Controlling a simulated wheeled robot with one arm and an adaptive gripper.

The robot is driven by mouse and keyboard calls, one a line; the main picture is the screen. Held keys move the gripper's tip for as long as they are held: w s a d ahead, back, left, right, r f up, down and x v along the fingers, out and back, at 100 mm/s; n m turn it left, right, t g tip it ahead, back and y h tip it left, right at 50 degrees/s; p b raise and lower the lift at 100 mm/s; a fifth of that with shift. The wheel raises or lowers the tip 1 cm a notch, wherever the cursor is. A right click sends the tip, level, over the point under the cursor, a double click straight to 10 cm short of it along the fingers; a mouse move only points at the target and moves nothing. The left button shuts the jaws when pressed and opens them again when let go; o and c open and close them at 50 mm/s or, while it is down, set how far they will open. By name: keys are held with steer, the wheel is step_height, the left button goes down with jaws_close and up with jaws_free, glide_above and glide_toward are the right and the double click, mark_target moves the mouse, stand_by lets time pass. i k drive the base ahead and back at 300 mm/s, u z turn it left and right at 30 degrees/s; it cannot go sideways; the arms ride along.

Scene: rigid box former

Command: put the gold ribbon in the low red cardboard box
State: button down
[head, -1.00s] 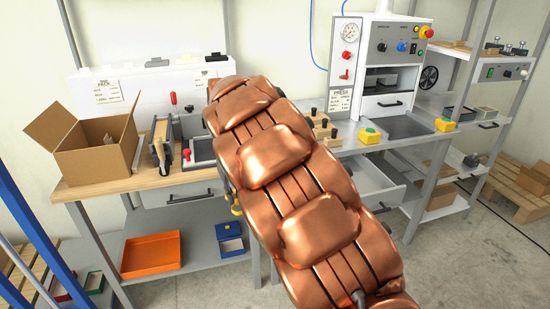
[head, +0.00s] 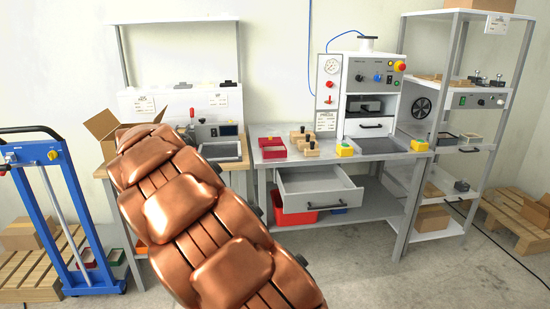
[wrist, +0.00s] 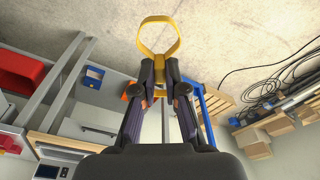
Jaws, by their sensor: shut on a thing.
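The gold ribbon (wrist: 160,40) is a yellow-gold loop in the wrist view. My gripper (wrist: 160,75) is shut on its lower end, and the loop stands out beyond the fingertips. In the head view my copper-coloured arm hides the gripper and the ribbon. A low red box (head: 272,155) with an open top sits on the grey bench right of my arm. A red piece at the left edge of the wrist view (wrist: 9,144) may be the same box; I cannot be sure.
An open grey drawer (head: 318,205) juts out below the bench. A red bin (head: 296,217) is on the shelf under it. Wooden blocks with black knobs (head: 305,144) stand right of the red box. A blue trolley (head: 78,200) stands at left. The floor in front is clear.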

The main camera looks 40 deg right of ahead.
mark_target(274, 155)
steer(key=z, duration=0.6)
steer(key=i, duration=0.65)
steer(key=z, duration=0.55)
steer(key=i, duration=0.65)
steer(key=u, duration=0.55)
steer(key=i, duration=0.85)
steer(key=u, duration=0.1)
